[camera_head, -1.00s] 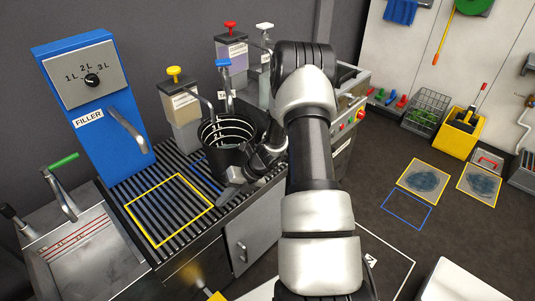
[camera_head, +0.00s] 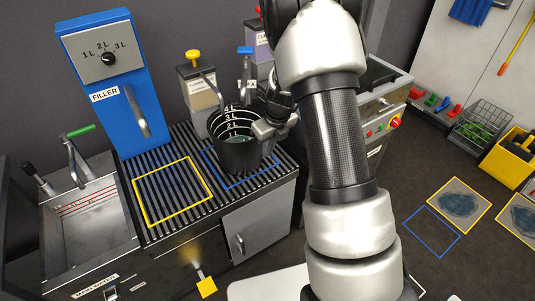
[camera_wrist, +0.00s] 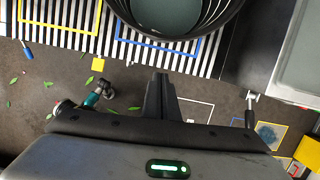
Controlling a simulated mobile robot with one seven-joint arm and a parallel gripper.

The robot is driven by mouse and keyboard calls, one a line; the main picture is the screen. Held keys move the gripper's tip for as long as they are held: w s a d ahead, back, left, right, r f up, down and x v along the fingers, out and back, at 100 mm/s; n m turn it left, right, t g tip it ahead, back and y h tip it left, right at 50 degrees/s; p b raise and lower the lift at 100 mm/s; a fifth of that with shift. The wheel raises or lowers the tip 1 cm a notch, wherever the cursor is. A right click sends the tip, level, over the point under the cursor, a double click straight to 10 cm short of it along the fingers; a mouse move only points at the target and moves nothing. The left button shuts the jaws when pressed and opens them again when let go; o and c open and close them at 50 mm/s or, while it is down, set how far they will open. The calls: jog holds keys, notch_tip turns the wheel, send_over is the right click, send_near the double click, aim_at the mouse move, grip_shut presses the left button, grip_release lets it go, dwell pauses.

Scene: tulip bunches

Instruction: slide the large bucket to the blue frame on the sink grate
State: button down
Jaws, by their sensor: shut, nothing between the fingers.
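The large bucket (camera_head: 237,155) is black, with white level marks inside and liquid in it. It stands upright on the slatted sink grate (camera_head: 152,227). The blue frame (camera_head: 248,184) is marked on the grate; its front edge shows before the bucket, whose base appears to lie at least partly inside. Whether the base is wholly inside is hidden. My gripper (camera_head: 262,131) is at the bucket's right side, near its upper wall; contact is unclear. In the wrist view my gripper's fingers (camera_wrist: 160,95) are together and empty, below the bucket's dark rim (camera_wrist: 175,36).
A yellow frame (camera_head: 172,191) lies empty on the grate to the left. The blue filler (camera_head: 112,85) stands behind it. A yellow-topped dispenser (camera_head: 199,85) and a blue-handled tap (camera_head: 245,72) stand behind the bucket. A sink basin (camera_head: 85,220) is at left.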

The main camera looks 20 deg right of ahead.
aim_at(254, 154)
jog(key=b+x, duration=0.2)
jog(key=x, duration=0.8)
jog(key=shift+a+f+b, duration=0.1)
jog(key=shift+f+b, duration=0.2)
jog(key=w, duration=0.1)
jog(key=w+a, duration=0.1)
jog(key=shift+w+r, duration=0.25)
jog(key=shift+w, duration=0.1)
jog(key=shift+w+a+r, duration=0.1)
jog(key=shift+w+a, duration=0.15)
jog(key=shift+w, duration=0.3)
jog(key=shift+w+a+p, duration=0.15)
jog(key=shift+w+a, duration=0.05)
jog(key=shift+w, duration=0.3)
jog(key=shift+w+a+p, duration=0.15)
jog(key=shift+w+a, duration=0.05)
jog(key=shift+w, duration=0.3)
jog(key=shift+s+d, duration=0.1)
